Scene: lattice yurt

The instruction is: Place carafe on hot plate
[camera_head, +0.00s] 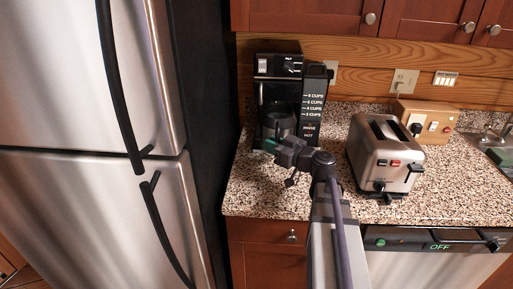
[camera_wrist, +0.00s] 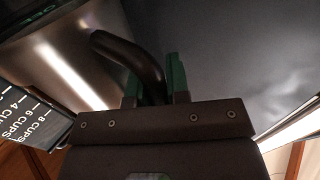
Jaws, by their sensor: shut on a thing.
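The coffee maker (camera_head: 313,90) is black and stands at the back left of the counter, with cup markings on its right side; those markings also show at the left edge of the wrist view. The dark carafe (camera_head: 279,124) is in the coffee maker's lower bay, over the hot plate, which is hidden. I cannot tell whether the carafe rests on the plate. My gripper (camera_head: 271,146) reaches into the front of the bay. In the wrist view its green fingers (camera_wrist: 155,84) are shut on the black curved carafe handle (camera_wrist: 128,51).
A steel toaster (camera_head: 385,152) stands right of my arm on the speckled counter (camera_head: 450,190). A wooden box with switches (camera_head: 428,119) is behind it. A steel refrigerator (camera_head: 85,150) is at the left. Cabinets (camera_head: 310,15) hang above.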

